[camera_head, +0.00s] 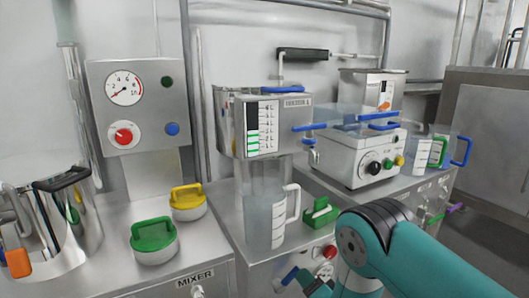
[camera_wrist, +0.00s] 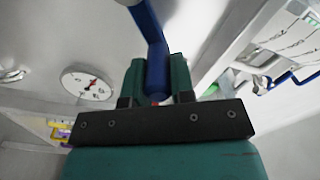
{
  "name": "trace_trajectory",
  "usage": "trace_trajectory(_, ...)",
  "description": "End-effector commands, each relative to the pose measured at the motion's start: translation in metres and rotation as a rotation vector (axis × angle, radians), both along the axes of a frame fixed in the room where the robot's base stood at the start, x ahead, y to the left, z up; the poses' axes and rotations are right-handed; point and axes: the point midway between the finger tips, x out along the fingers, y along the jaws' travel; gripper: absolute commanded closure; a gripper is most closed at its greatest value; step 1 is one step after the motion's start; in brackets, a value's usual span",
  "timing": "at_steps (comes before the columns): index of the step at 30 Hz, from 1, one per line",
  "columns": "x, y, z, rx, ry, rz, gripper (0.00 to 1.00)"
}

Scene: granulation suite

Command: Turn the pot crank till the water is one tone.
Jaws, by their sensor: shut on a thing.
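The inside of the vessel is hidden, so the tone of any water there cannot be told. My gripper (camera_wrist: 157,80) is shut on a blue handle (camera_wrist: 150,28) in the wrist view. In the head view, my gripper is low at the bottom edge, beside a blue lever (camera_head: 290,275) on the cabinet front, and is mostly cut off.
A clear jug (camera_head: 265,215) stands under the vessel. A green-handled block (camera_head: 320,212) and a red knob (camera_head: 329,252) are close to my arm. Green (camera_head: 154,236) and yellow (camera_head: 187,198) lidded pots stand on the left bench. A white machine (camera_head: 360,155) stands behind right.

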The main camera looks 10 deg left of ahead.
Motion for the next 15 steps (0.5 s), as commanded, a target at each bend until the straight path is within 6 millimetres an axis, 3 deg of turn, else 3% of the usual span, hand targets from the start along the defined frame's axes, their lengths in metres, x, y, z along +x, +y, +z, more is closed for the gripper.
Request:
trace_trajectory(9,0.004,-0.01,-0.023,-0.006,0.003,-0.003,1.0)
trace_trajectory(15,0.006,-0.012,-0.028,-0.006,0.005,-0.003,1.0)
